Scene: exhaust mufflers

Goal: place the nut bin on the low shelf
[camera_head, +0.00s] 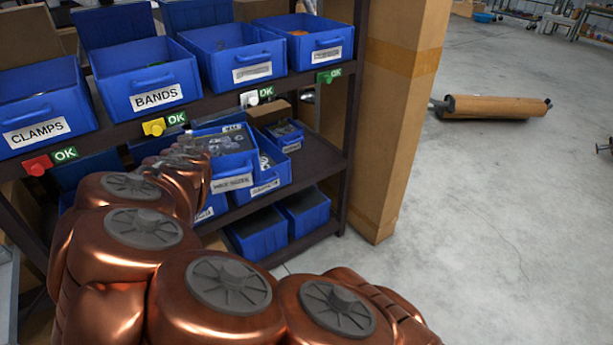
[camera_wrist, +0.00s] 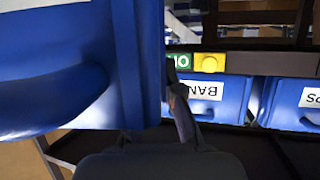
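The nut bin (camera_head: 232,166) appears to be the blue bin with small grey metal parts, at my gripper's end in the head view; its label is too blurred to read. It hangs in front of the lower bins. My gripper (camera_head: 188,150) is at its left side, partly hidden by my copper-coloured arm. In the wrist view, the blue bin (camera_wrist: 75,70) fills the left, its wall running down into my gripper (camera_wrist: 165,118). One dark finger shows against the wall; the other is hidden. The low shelf (camera_head: 318,230) holds two blue bins (camera_head: 258,232).
The upper shelf carries blue bins labelled CLAMPS (camera_head: 30,112) and BANDS (camera_head: 148,85), among others. Coloured buttons with OK signs line its edge (camera_head: 200,112). A tall cardboard box (camera_head: 390,130) stands right of the rack. A muffler (camera_head: 495,107) lies on the open floor.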

